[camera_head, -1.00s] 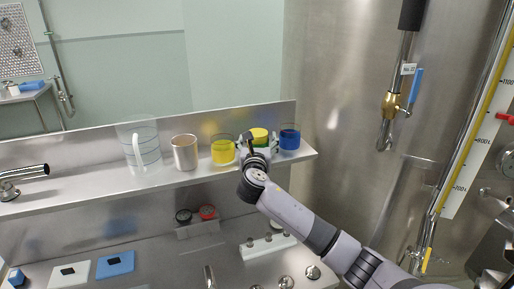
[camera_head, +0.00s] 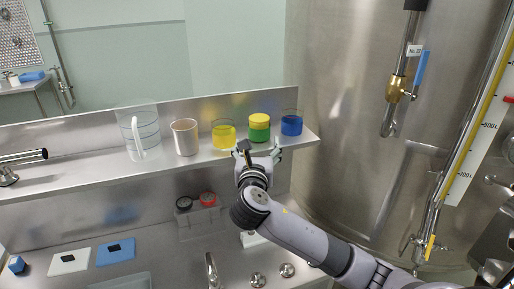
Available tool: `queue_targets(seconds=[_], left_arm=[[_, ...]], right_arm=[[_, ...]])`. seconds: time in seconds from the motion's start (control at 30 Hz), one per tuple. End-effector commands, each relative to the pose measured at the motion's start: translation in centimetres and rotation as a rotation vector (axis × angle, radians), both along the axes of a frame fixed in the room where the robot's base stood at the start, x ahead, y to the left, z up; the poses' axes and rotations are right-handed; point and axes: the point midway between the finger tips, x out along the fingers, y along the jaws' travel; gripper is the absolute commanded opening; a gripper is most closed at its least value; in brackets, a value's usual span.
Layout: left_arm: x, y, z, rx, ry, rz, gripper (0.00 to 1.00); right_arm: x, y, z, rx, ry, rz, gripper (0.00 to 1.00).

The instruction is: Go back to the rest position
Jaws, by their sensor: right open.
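My right gripper (camera_head: 259,155) is open and empty, in front of the steel shelf (camera_head: 90,180) and just short of its cups. Its arm comes in from the lower right. Behind the gripper stands a green cup with a yellow top (camera_head: 259,128). To its left is a clear cup with yellow contents (camera_head: 223,135), and to its right one with blue contents (camera_head: 291,125). My left gripper is not in view.
A clear pitcher (camera_head: 141,135) and a beige-metal cup (camera_head: 185,137) stand further left on the shelf. A faucet (camera_head: 25,156) juts in at left. Below lie a white board (camera_head: 69,261) and a blue board (camera_head: 115,252). A large steel vat (camera_head: 340,120) is at right.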

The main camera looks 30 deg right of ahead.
Motion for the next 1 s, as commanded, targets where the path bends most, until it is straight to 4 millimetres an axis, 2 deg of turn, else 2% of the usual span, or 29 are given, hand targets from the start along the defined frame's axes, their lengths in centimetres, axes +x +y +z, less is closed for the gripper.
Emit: queue_targets(seconds=[0.33, 0.47, 0.57, 0.67, 0.7, 0.8, 0.9, 1.0], left_arm=[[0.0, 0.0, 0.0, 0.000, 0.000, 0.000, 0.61], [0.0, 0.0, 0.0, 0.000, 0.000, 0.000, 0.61], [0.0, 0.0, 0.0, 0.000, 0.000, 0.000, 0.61], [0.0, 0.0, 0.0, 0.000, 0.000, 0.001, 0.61], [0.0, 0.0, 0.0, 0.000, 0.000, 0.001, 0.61], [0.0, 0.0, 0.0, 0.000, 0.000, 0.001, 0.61], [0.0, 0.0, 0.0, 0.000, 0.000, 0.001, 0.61], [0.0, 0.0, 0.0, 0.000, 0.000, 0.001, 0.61]], right_arm=[[0.0, 0.0, -0.1, 0.003, 0.000, 0.000, 0.73], [-0.6, 0.6, -2.2, 0.106, -0.003, 0.011, 0.73], [-2.2, 1.9, -6.4, 0.330, -0.016, 0.014, 0.73], [-5.1, 3.9, -11.9, 0.658, -0.037, -0.025, 0.73], [-6.6, 4.7, -14.0, 0.798, -0.048, -0.060, 0.73], [-10.6, 6.7, -18.9, 1.132, -0.081, -0.186, 0.73], [-15.1, 8.7, -22.9, 1.439, -0.128, -0.371, 0.73], [-19.6, 10.5, -25.8, 1.690, -0.190, -0.589, 0.73]])
